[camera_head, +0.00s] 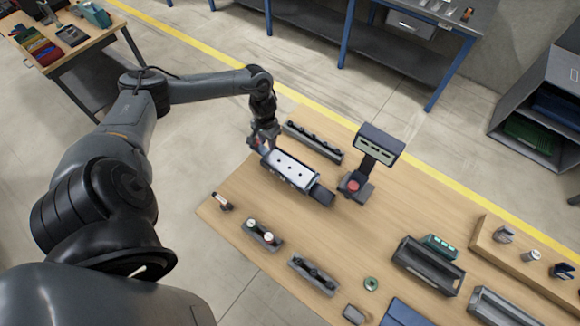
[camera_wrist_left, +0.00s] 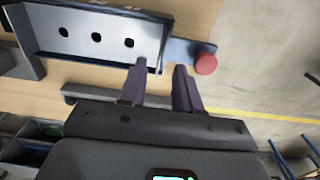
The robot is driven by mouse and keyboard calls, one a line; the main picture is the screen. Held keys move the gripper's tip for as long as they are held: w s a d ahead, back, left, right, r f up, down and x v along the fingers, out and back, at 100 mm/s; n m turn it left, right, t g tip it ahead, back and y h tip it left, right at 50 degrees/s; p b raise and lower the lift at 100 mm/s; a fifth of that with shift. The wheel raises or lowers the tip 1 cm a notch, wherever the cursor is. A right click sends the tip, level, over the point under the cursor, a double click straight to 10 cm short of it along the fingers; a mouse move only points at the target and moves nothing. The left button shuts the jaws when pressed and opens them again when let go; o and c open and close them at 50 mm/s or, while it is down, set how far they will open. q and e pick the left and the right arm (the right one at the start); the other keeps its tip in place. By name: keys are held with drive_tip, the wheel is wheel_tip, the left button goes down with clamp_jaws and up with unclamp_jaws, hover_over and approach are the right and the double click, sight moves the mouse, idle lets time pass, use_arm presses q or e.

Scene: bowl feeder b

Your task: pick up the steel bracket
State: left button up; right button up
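A pale metal channel with three dark holes (camera_head: 290,172), which looks like the steel bracket, lies at the back left of the table. In the left wrist view the channel (camera_wrist_left: 82,48) fills the upper left. My left gripper (camera_head: 267,145) is at its left end in the head view. In the left wrist view my left gripper (camera_wrist_left: 160,66) has its fingers apart, with the channel's end edge near the gap between them. Whether a finger touches it cannot be told. My right gripper is not in view.
A blue strip with a red knob (camera_wrist_left: 206,63) sticks out beside the fingers. A dark rail (camera_head: 312,142) lies behind the channel. A display stand (camera_head: 379,145) stands to its right. Small trays (camera_head: 314,273) line the front. Bare wood lies between.

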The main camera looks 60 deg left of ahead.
sight(271, 158)
use_arm(q)
drive_tip(key=shift+f+p, duration=0.3)
drive_tip(key=shift+f, duration=2.4)
drive_tip(key=shift+c, duration=0.5)
clamp_jaws()
drive_tip(key=shift+r, duration=0.1)
